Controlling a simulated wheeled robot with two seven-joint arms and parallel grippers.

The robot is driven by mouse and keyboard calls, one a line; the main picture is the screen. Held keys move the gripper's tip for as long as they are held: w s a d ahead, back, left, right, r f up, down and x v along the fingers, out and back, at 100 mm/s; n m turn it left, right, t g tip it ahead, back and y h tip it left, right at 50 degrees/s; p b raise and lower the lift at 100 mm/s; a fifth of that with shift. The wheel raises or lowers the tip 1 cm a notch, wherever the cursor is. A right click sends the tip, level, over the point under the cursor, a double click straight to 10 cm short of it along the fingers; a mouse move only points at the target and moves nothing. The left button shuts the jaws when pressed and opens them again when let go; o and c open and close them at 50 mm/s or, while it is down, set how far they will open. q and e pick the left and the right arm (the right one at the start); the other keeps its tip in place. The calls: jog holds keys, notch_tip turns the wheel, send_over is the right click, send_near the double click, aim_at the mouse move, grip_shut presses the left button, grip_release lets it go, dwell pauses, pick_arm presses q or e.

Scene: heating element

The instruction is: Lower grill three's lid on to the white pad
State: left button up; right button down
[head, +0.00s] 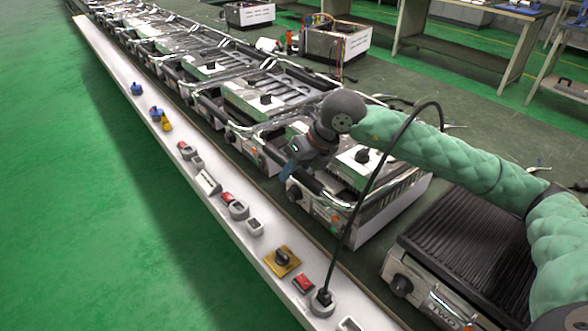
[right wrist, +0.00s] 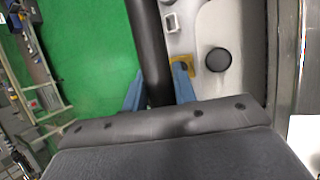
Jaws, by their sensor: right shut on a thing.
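The bar looks like the lid's handle. My wrist hides part of the lid, and I cannot tell whether lid and pad touch. My left gripper is not in view.
A long white rail (head: 245,236) with switches and sockets runs along the grill fronts. A black cable loops from my right arm down to a socket (head: 322,300) there. A ribbed dark grill (head: 475,240) stands nearer at right. The green floor (head: 90,220) at left is clear.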

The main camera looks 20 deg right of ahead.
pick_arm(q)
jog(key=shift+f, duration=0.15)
pick_arm(e)
jog(key=shift+f, duration=0.1)
jog(key=c, duration=1.1)
grip_release()
jog(key=shift+d, duration=0.1)
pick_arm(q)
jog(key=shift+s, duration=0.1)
pick_arm(e)
jog(key=shift+d+r, duration=0.2)
jog(key=shift+r, duration=0.25)
pick_arm(q)
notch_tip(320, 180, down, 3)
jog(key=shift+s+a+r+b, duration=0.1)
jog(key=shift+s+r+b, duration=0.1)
jog(key=shift+b, duration=0.1)
pick_arm(e)
jog(key=v, duration=0.7)
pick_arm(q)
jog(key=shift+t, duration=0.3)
